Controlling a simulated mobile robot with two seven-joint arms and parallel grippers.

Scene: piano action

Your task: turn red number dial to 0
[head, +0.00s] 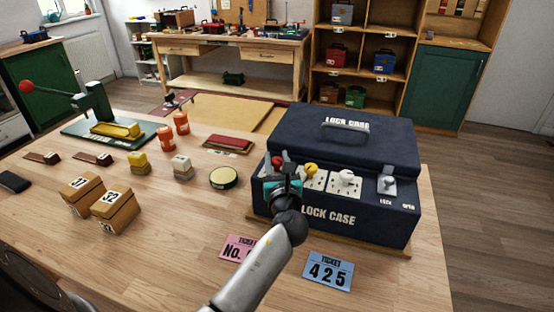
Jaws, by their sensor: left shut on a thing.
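The dark blue lock case (375,222) stands shut on the wooden table, with a row of dials on its front ledge. The red number dial (277,161) is at the left end of the row, mostly hidden by my left gripper (283,183). That gripper is at the dial and shut on it. The number the red dial points to cannot be read. A yellow dial (311,169) and a white dial (346,178) sit to its right. A grey latch lever (387,184) is at the right end. My right gripper is not in view.
A pink ticket (237,246), partly covered by my left arm, and a blue ticket (328,272) reading 425 lie in front of the case. Numbered boxes (116,210), a round tin (223,178), stamps and a lever press (96,104) stand to the left.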

